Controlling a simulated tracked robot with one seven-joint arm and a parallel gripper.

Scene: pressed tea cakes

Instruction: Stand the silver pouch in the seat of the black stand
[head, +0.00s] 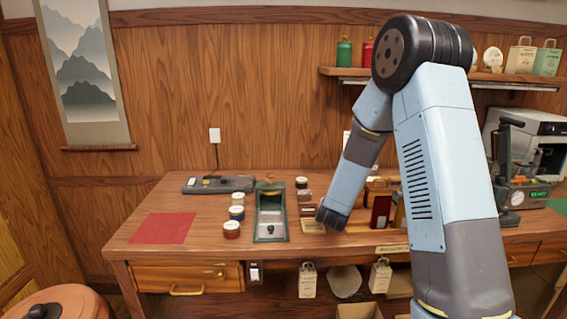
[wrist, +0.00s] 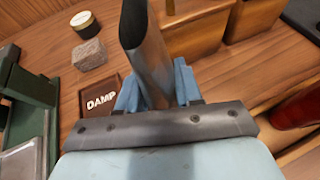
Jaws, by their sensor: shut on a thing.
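The silver pouch (wrist: 150,58) rises between the blue fingers of my gripper (wrist: 155,92) in the wrist view. It is tall, narrow and a little tilted in the picture. My gripper is shut on it, above the wooden bench. In the head view my gripper's dark wrist (head: 333,216) is over the middle of the bench; fingers and pouch cannot be made out there. I cannot pick out the black stand for certain. A dark flat edge (wrist: 306,16) shows at the upper right of the wrist view, but I cannot tell what it belongs to.
A green frame (wrist: 47,96) stands farther left. Wooden boxes (wrist: 252,17) are behind. A red mat (head: 163,228) lies clear at left.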

